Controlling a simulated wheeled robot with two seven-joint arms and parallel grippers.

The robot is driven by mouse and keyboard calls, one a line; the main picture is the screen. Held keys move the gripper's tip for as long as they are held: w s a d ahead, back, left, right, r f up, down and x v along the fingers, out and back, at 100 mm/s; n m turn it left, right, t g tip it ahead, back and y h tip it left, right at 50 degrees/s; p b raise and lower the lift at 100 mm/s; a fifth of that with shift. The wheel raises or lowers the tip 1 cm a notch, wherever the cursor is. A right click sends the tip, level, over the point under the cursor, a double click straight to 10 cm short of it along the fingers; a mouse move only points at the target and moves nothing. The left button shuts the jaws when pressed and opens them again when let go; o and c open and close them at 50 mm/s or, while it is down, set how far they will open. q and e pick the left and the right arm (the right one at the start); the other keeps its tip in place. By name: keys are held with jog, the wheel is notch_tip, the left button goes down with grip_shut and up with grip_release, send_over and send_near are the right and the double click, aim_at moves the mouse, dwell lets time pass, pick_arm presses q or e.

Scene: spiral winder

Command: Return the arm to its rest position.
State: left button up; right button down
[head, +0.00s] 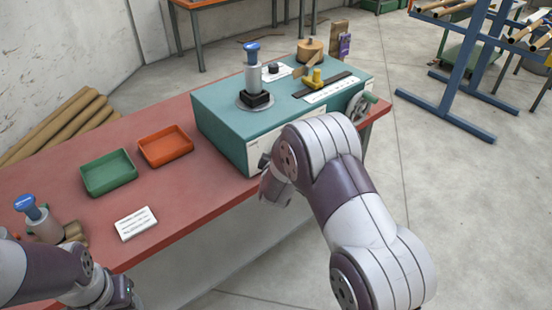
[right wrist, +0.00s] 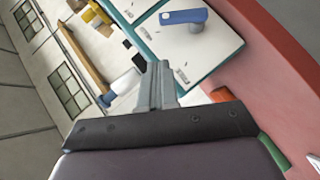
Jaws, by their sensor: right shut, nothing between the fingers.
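My right arm (head: 365,220) reaches in from the lower right of the head view and bends over the front of the teal winder (head: 222,128). My right gripper (head: 272,190) is low beside the winder's front face, partly hidden by my own arm. In the right wrist view its fingers (right wrist: 158,82) are shut together with nothing between them. Beyond them that view shows the winder's pale front panel (right wrist: 200,50) with a blue handle (right wrist: 183,17). My left arm (head: 45,270) is at the lower left of the head view; its fingers cannot be made out.
The red table (head: 190,205) carries a green tray (head: 108,190), an orange tray (head: 165,160), a white card (head: 135,223) and a blue-topped tool (head: 40,220). A crank wheel (head: 360,107) is at the winder's right end. Open floor (head: 450,200) lies to the right.

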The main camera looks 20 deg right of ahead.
pick_arm(q)
jog(key=shift+s+a+f, duration=0.1)
jog(key=shift+a, duration=0.25)
pick_arm(e)
jog(key=shift+s+a+r, duration=0.6)
jog(key=shift+s+a, duration=0.15)
jog(key=shift+s, duration=0.2)
pick_arm(q)
jog(key=shift+a, duration=0.1)
pick_arm(e)
jog(key=shift+a, duration=0.1)
